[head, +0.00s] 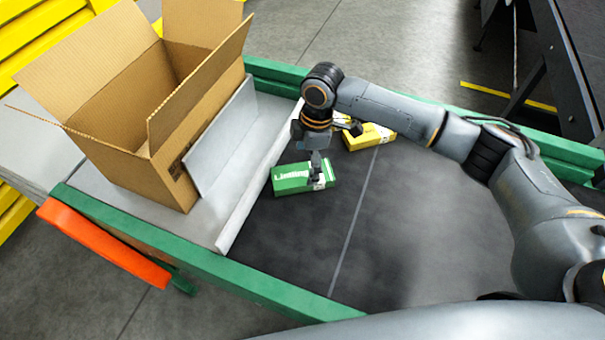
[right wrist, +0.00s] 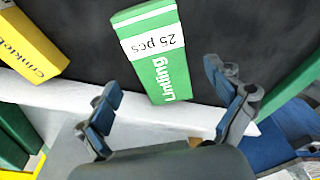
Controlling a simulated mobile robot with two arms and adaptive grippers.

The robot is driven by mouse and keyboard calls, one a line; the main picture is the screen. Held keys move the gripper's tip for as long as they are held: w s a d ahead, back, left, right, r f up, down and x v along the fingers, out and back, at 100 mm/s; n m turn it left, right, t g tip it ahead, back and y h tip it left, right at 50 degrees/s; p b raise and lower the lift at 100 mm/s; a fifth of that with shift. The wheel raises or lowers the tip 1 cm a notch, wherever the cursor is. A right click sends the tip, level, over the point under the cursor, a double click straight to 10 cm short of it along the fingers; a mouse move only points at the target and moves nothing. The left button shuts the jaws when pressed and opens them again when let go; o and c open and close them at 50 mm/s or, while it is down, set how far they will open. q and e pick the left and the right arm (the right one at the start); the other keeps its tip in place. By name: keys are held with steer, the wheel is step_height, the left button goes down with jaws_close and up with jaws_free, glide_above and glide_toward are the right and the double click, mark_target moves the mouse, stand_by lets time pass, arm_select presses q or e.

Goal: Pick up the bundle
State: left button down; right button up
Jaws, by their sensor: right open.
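A green bundle (head: 292,178) with white lettering lies flat on the dark surface beside the light rail. In the right wrist view the green bundle (right wrist: 160,50) shows a white "25 pcs" label and sits beyond and between the fingertips. A yellow bundle (head: 372,137) lies behind it, partly hidden by my arm; it also shows at the left of the right wrist view (right wrist: 28,42). My right gripper (head: 317,168) points down over the right end of the green bundle. Its fingers (right wrist: 162,78) are apart. I cannot tell whether they touch the bundle. My left gripper is not in view.
An open cardboard box (head: 130,125) stands at the left, behind a grey upright plate (head: 225,140). A light rail (head: 262,178) separates it from the dark surface (head: 400,230), which is clear at the front and right. A green frame (head: 245,283) borders the table.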

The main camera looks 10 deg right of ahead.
mark_target(303, 174)
steer(key=shift+a+f, duration=0.25)
steer(key=shift+f, duration=0.65)
steer(key=shift+a+f, duration=0.2)
steer(key=shift+f, duration=0.65)
steer(key=c, duration=1.4)
steer(key=shift+o, duration=0.2)
steer(key=shift+r, duration=0.1)
